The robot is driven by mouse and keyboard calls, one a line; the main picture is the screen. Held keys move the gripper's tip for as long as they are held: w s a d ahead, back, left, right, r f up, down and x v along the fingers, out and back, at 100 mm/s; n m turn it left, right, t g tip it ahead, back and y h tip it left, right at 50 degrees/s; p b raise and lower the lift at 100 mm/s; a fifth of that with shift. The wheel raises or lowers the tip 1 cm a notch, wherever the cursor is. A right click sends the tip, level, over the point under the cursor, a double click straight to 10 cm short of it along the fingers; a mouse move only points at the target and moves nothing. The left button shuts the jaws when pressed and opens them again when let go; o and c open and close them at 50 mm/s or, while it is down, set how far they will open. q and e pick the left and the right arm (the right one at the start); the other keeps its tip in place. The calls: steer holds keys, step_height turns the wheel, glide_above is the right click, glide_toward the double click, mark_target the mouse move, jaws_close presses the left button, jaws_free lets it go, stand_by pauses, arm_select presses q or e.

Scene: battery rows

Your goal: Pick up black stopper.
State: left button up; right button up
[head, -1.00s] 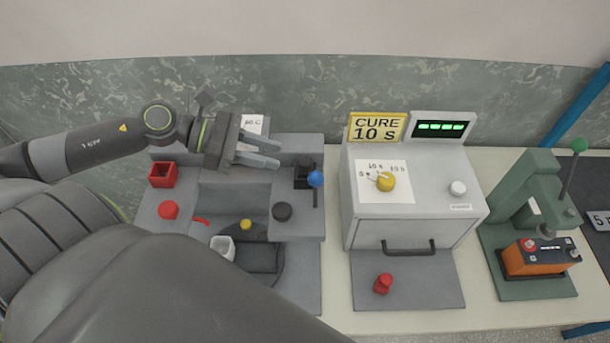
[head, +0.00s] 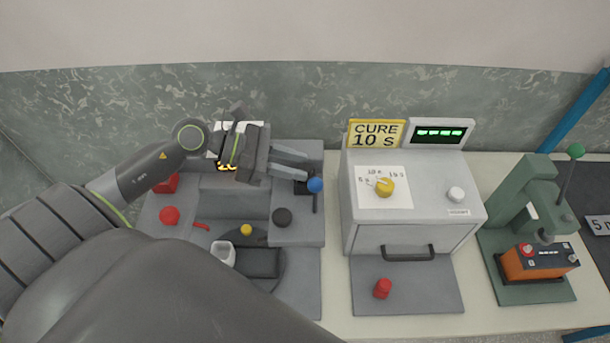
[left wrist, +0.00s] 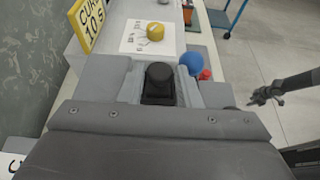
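The black stopper (left wrist: 160,77) has a round top and sits upright on a dark square block in the left wrist view. In the head view the dark block (head: 304,187) shows only in part, behind my left fingers. My left gripper (head: 304,168) is open, its two fingers pointing right over the back right of the grey fixture. In the left wrist view its fingers (left wrist: 160,84) stand on either side of the stopper, with gaps visible. A dark arm end, seemingly my right gripper (left wrist: 265,95), shows small at the right of that view; its state is unclear.
A blue ball lever (head: 315,185) stands close beside the block. The grey curing box (head: 410,215) with a yellow dial (head: 385,187) stands to the right.

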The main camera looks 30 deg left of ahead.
arm_select(q)
steer(key=shift+c, duration=0.4)
steer(key=c, duration=0.5)
steer(key=shift+r, duration=0.1)
